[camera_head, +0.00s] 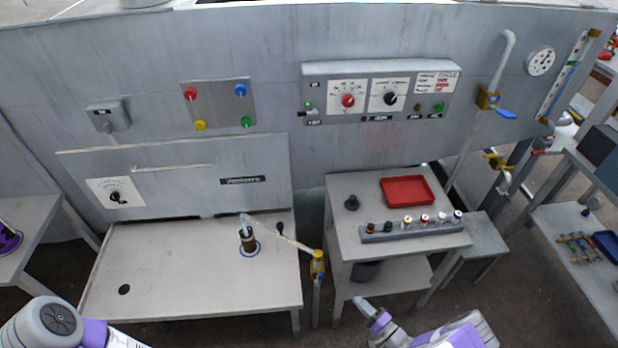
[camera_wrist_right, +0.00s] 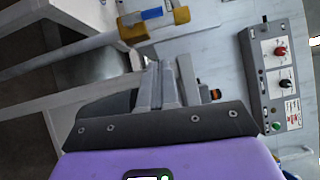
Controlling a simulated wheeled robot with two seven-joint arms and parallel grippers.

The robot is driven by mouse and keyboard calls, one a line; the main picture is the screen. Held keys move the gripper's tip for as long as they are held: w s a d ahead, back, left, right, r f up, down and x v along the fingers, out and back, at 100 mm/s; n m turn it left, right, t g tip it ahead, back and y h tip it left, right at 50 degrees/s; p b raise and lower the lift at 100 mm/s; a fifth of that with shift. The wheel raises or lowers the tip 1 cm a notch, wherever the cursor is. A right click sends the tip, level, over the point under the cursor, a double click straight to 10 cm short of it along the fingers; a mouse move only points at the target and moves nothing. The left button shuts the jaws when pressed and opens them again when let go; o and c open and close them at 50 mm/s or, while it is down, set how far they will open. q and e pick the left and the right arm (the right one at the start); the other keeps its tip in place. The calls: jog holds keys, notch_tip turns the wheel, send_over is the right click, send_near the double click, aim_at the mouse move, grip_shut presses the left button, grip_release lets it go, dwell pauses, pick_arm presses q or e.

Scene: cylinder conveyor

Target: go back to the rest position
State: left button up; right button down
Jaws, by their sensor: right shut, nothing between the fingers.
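My right gripper (camera_head: 360,304) is low in the head view, in front of the small grey table (camera_head: 345,190). In the right wrist view its two grey fingers (camera_wrist_right: 167,82) lie together, shut, with nothing between them. My right arm comes in from the bottom edge. Part of my left arm (camera_head: 60,325) shows at the lower left corner; the left gripper is out of the picture. A dark brown cylinder (camera_head: 247,240) stands in a blue-edged ring on the left bench (camera_head: 180,280), well away from my right gripper.
A yellow-jointed lever (camera_head: 318,265) on a post stands between bench and table. A control panel (camera_head: 380,92) is on the wall behind.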

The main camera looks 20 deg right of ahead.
jog(key=w+a+n+g+y+b, duration=0.15)
jog(key=a+n+g+y, duration=0.25)
jog(key=a+g+y, duration=0.7)
jog(key=s+a+n+g+h+b, duration=0.2)
jog(key=s+a+n+g+h, duration=0.4)
jog(key=s+a+g, duration=0.5)
jog(key=w+a+r+n+t+h+b, duration=0.2)
jog(key=w+a+r+n+t+h, duration=0.1)
jog(key=w+a+t+h, duration=0.1)
jog(key=shift+a+r+t+h, duration=0.2)
jog(key=shift+r+t+h, duration=0.15)
jog(key=shift+h, duration=0.45)
